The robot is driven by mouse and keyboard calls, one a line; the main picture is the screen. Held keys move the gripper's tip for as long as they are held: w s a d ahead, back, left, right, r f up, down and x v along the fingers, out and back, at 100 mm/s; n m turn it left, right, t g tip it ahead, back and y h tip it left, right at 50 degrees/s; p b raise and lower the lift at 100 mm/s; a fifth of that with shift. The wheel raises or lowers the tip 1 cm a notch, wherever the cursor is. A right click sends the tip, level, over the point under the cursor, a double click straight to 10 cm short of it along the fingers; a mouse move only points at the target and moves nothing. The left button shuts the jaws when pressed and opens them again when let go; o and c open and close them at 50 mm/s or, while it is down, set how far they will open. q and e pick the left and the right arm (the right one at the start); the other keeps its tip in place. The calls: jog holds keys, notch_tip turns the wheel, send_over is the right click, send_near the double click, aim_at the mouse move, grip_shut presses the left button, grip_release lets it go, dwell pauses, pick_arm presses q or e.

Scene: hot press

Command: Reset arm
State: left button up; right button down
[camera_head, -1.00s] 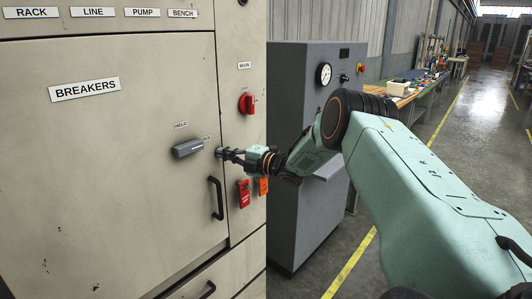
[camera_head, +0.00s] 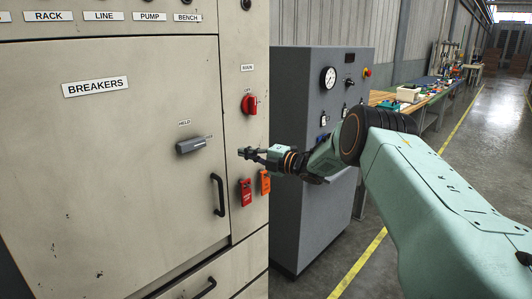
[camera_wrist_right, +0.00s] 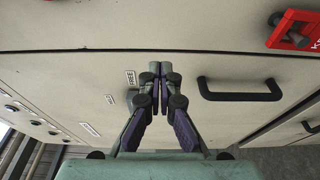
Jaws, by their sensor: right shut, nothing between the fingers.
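My right gripper (camera_head: 243,153) is shut and empty in front of the cabinet's right side panel in the head view. It also shows in the right wrist view (camera_wrist_right: 155,68), with its fingers together. The grey handle (camera_head: 190,146) on the breakers door (camera_head: 110,170) lies to the left of the gripper, with a visible gap between them. The red main switch (camera_head: 249,104) is above the gripper. A red tag (camera_head: 246,192) and an orange tag (camera_head: 265,182) hang below it. My left gripper is not in view.
A black door pull (camera_head: 218,195) sticks out below the grey handle. A grey machine with a gauge (camera_head: 328,78) stands right of the cabinet, behind my right arm. A cluttered workbench (camera_head: 385,97) is farther back. The aisle floor (camera_head: 480,118) at far right is open.

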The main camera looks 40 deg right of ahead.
jog(key=d+f+m+h+b, duration=0.1)
jog(key=d+f+m+h, duration=0.1)
jog(key=d+f+m, duration=0.35)
jog(key=s+a+f+m+g+h+b, duration=0.1)
jog(key=s+a+f+m+g, duration=0.1)
jog(key=s+a+f+m, duration=0.45)
jog(key=s+a+f+m+g+h+b, duration=0.1)
jog(key=s+a+f+m+h, duration=0.2)
jog(key=f, duration=0.7)
jog(key=s+a+f+m+g+b, duration=0.1)
jog(key=s+a+f+m+g, duration=0.15)
jog(key=a+f+m, duration=0.5)
jog(key=s+a+f+g+b, duration=0.1)
jog(key=s+a+f+g, duration=0.3)
jog(key=s, duration=0.5)
jog(key=s+a+f+g+b, duration=0.1)
jog(key=s+a+f, duration=0.3)
jog(key=s+f, duration=0.45)
jog(key=s+a+g+b, duration=0.2)
jog(key=s+g, duration=0.1)
jog(key=s, duration=0.8)
jog(key=s+a+g+b, duration=0.2)
jog(key=s+g, duration=0.1)
jog(key=s, duration=0.9)
jog(key=shift+s+a+f+h, duration=0.2)
jog(key=shift+s+f+h, duration=0.1)
jog(key=shift+h, duration=0.1)
